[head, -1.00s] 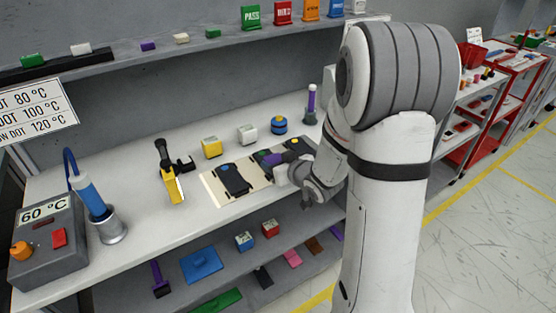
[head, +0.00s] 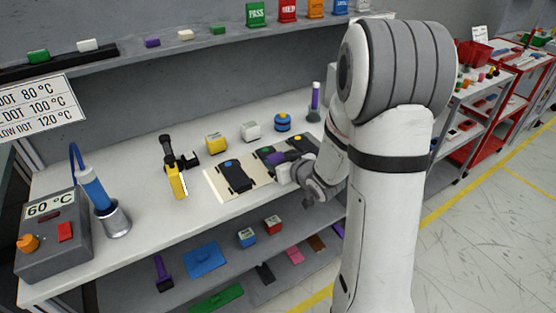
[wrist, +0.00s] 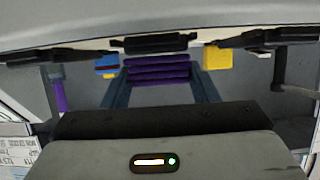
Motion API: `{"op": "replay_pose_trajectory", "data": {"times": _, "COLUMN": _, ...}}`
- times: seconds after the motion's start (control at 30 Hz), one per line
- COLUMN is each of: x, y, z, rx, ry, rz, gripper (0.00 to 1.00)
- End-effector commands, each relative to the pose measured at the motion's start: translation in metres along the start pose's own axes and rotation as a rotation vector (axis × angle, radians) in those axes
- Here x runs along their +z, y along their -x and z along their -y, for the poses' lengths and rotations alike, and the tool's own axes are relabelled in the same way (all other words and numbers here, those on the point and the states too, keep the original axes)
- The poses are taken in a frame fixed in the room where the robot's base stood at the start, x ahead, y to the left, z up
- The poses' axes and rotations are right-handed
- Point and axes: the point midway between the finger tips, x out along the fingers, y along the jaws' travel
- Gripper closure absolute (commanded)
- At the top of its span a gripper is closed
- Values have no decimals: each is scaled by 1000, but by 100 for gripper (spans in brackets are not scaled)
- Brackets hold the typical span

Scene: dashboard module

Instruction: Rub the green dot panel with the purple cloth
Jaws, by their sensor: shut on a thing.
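The green dot panel (head: 264,151) is a dark panel on the bench, between the blue dot panel (head: 236,177) and the yellow dot panel (head: 297,141). My gripper (head: 281,161) is low over the bench at the green dot panel and covers part of it. It is shut on the folded purple cloth (head: 273,159). In the wrist view the cloth (wrist: 158,70) lies between the two fingers of my gripper (wrist: 160,85). The cloth is at or just over the panel; I cannot tell whether it touches. The panel's contact area is hidden.
A yellow block (head: 216,144), a white block (head: 251,131) and a blue round item (head: 282,122) stand behind the panels. A yellow-and-black tool (head: 176,170) is to the left. A grey 60 °C box (head: 53,243) and a metal cup (head: 114,220) stand farther left.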

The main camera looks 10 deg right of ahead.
Motion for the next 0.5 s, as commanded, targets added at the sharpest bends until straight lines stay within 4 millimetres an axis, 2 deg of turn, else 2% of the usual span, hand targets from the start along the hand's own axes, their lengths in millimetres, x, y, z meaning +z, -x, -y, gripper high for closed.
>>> {"op": "replay_pose_trajectory", "data": {"times": 0.07, "x": -22, "y": 8, "z": 0, "rx": 2, "ry": 5, "rz": -6, "gripper": 68}}
{"op": "replay_pose_trajectory", "data": {"times": 0.5, "x": -57, "y": 22, "z": 2, "rx": -2, "ry": 4, "rz": -3, "gripper": 68}}
